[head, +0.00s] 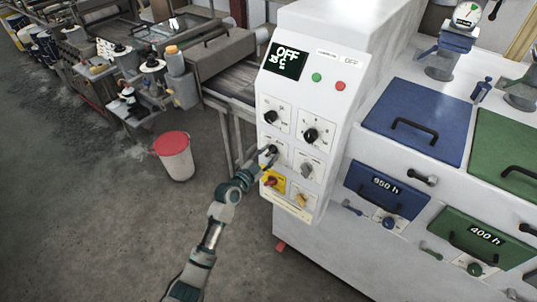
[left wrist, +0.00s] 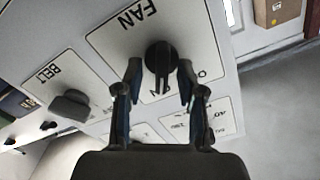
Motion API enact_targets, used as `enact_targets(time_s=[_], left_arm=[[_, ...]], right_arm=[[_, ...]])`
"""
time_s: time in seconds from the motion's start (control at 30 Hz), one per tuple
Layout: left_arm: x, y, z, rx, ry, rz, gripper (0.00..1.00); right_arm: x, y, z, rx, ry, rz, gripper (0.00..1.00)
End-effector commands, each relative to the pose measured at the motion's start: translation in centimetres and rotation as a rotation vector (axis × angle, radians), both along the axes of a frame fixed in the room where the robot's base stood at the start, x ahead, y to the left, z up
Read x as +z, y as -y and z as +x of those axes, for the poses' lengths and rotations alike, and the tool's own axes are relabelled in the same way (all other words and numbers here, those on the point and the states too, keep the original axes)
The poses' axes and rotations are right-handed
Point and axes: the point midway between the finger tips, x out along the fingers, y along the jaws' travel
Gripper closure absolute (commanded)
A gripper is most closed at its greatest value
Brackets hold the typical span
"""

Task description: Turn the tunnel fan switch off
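The tunnel fan switch is a black rotary knob (left wrist: 158,57) on a white plate (left wrist: 118,42) marked FAN, which appears upside down in the left wrist view. The knob's narrow grip runs toward the lower edge of the plate, where the lettering is partly hidden. My left gripper (left wrist: 159,76) is open, one finger on each side of the knob, with gaps visible between fingers and knob. In the head view, my left gripper (head: 266,160) is at the left middle of the white control panel (head: 297,93), partly covering the fan plate. My right gripper is not in view.
A BELT knob (left wrist: 70,104) is beside the fan plate. A yellow plate with a red knob (head: 271,182) sits just below my gripper. The panel display (head: 286,60) reads OFF on its top line. A red-lidded bucket (head: 174,156) stands on the floor at left.

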Motion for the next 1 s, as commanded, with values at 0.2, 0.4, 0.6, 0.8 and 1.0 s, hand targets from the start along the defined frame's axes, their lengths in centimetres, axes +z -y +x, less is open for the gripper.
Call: enact_targets(time_s=[0.2, 0.4, 0.6, 0.8, 1.0], left_arm=[[0.04, 0.16, 0.22, 0.000, 0.002, 0.000, 0.61], [0.02, 0.18, 0.21, 0.000, 0.001, 0.001, 0.89], [0.01, 0.17, 0.21, 0.000, 0.001, 0.001, 1.00], [0.02, 0.17, 0.21, 0.000, -0.010, -0.014, 1.00], [0.05, 0.14, 0.24, 0.000, -0.054, -0.074, 1.00]], right_arm=[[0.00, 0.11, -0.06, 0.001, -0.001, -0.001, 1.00], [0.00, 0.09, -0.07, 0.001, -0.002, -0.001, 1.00], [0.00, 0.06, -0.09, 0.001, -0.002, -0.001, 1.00], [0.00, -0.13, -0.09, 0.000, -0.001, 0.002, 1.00], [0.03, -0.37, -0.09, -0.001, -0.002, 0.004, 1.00]])
